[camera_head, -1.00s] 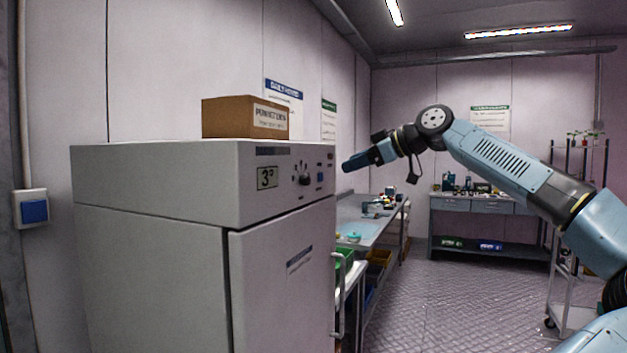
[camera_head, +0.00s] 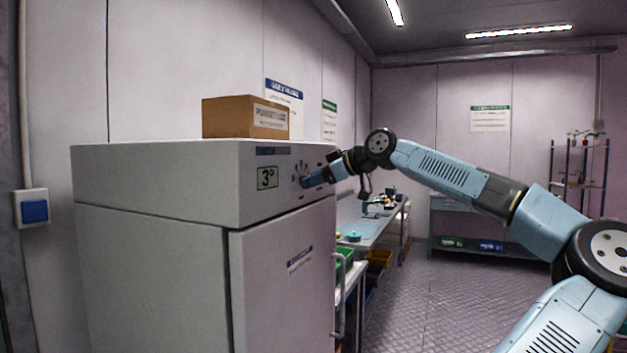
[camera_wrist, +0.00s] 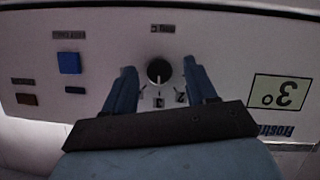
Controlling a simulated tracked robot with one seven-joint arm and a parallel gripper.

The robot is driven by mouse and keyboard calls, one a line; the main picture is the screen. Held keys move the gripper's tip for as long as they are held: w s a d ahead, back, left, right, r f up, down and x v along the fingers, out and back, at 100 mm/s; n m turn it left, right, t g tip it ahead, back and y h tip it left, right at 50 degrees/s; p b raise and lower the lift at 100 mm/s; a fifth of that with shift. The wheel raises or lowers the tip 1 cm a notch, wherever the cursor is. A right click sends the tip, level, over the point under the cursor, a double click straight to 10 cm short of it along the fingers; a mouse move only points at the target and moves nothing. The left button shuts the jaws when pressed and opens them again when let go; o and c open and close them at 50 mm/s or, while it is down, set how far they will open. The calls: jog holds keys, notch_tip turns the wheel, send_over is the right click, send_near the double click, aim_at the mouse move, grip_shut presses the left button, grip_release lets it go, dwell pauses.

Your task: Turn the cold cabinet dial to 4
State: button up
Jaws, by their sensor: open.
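The white cold cabinet (camera_head: 150,190) stands at the left in the head view, with a display (camera_head: 267,178) reading 3° on its upper panel. The dial is a dark round knob (camera_wrist: 159,71) with a light pointer mark, seen upside down in the wrist view. My gripper (camera_wrist: 160,72) is open, with one finger on either side of the dial. Whether the fingers touch the dial cannot be told. In the head view my gripper (camera_head: 306,181) is at the panel and largely hides the dial. The numbers around the dial are partly hidden by the fingers.
A blue button (camera_wrist: 69,63) and a brown switch (camera_wrist: 27,99) sit on the same panel. A cardboard box (camera_head: 245,117) lies on top of the cabinet. A workbench (camera_head: 372,228) stands behind it. The floor (camera_head: 420,300) to the right is clear.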

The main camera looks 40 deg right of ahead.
jog(key=shift+c, duration=0.5)
jog(key=c, duration=0.9)
jog(key=shift+a+f, duration=0.1)
jog(key=shift+a, duration=0.25)
jog(key=shift+c, duration=0.2)
jog(key=shift+d, duration=0.25)
jog(key=shift+d+m+g+y, duration=0.2)
jog(key=shift+m+g+y, duration=0.1)
jog(key=shift+m+y, duration=0.8)
jog(key=shift+d+m+g+y, duration=0.25)
jog(key=shift+m+y, duration=0.45)
jog(key=shift+m, duration=0.8)
jog(key=shift+a, duration=0.1)
